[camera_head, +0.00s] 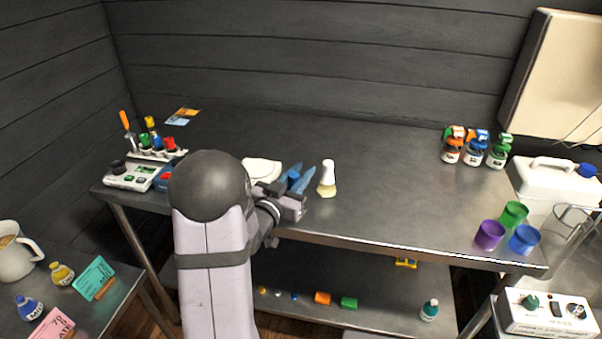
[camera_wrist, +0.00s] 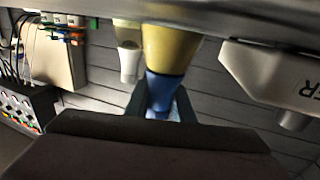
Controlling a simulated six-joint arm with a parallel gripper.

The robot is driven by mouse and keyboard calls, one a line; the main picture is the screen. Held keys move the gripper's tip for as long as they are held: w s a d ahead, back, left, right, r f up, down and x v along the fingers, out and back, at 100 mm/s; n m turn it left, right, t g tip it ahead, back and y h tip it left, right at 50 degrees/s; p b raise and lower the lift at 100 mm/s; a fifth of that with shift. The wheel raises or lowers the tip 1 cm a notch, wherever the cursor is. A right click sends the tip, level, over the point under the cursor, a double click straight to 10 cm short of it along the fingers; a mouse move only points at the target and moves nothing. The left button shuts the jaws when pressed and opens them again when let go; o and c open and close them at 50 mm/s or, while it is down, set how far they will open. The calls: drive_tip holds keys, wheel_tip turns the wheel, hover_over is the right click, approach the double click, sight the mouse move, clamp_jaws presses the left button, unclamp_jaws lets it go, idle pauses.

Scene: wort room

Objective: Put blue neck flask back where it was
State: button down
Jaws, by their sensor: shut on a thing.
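In the head view, mostly the blue neck shows and the body is hidden behind my gripper. In the wrist view, the flask (camera_wrist: 170,50) appears upside down, with a pale yellow body and its blue neck between the fingers (camera_wrist: 163,103). A white neck flask (camera_head: 327,182) stands upright on the table just right of my gripper; it also shows beside the held flask in the wrist view (camera_wrist: 130,62). I cannot tell whether the held flask touches the table.
A white object (camera_head: 262,168) lies partly hidden behind my arm. A rack and a small device (camera_head: 130,176) stand at the left. Several bottles (camera_head: 475,152) stand at the back right, and coloured cups (camera_head: 489,236) near the right front edge. The middle right of the table (camera_head: 400,200) is clear.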

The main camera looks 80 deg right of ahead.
sight(291, 182)
drive_tip(key=c, duration=1.5)
unclamp_jaws()
drive_tip(key=shift+f, duration=0.1)
drive_tip(key=shift+c, duration=0.2)
drive_tip(key=shift+r, duration=0.25)
drive_tip(key=shift+w+a+f, duration=0.1)
drive_tip(key=shift+a+f, duration=0.05)
drive_tip(key=shift+a, duration=0.15)
drive_tip(key=v, duration=0.9)
drive_tip(key=shift+w+a+r+p, duration=0.15)
drive_tip(key=shift+a+r+p, duration=0.1)
drive_tip(key=shift+a+p, duration=0.1)
drive_tip(key=shift+w+a+f+p, duration=0.1)
drive_tip(key=shift+a+p, duration=0.2)
drive_tip(key=shift+a, duration=0.1)
drive_tip(key=shift+w+a+f+p, duration=0.1)
drive_tip(key=shift+a+p, duration=0.15)
drive_tip(key=shift+a, duration=0.15)
